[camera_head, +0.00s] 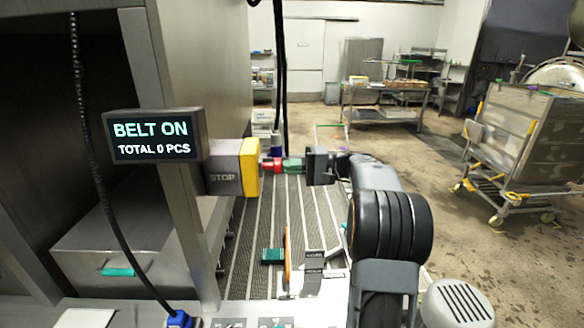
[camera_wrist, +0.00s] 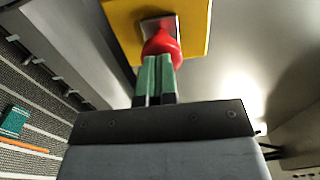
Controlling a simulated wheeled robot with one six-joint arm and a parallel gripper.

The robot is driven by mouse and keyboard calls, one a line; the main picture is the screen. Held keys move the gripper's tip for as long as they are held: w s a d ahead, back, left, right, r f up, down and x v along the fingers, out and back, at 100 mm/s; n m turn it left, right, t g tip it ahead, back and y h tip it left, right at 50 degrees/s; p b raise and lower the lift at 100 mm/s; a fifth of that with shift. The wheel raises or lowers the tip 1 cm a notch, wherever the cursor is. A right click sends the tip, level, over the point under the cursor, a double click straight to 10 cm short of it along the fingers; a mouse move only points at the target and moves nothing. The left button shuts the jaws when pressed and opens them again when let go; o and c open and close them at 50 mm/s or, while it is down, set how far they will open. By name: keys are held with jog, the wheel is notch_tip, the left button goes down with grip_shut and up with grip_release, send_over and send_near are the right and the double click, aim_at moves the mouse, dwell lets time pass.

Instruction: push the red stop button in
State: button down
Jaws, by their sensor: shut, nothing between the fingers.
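The red stop button (camera_head: 268,166) sticks out of the right face of a yellow and grey box (camera_head: 250,167) marked STOP. In the wrist view the red button (camera_wrist: 162,46) stands on a yellow plate (camera_wrist: 195,22). My gripper (camera_head: 281,165) is shut and empty, with its green fingers level with the button. In the wrist view my fingertips (camera_wrist: 158,62) are at the button's front and overlap its lower edge. They look to be touching it or very close; I cannot tell which. I cannot tell how far in the button is.
A display (camera_head: 153,135) beside the box reads BELT ON, TOTAL 0 PCS. Below lies a slatted belt (camera_head: 255,225) with a teal block (camera_head: 272,256) near an orange strip. Black cables hang behind my gripper. A metal cart (camera_head: 525,135) stands at the right on open floor.

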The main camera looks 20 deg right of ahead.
jog(key=shift+w+a, duration=0.2)
jog(key=shift+a, duration=0.45)
jog(key=shift+d, duration=0.15)
jog(key=b+v, duration=0.2)
jog(key=v, duration=1.2)
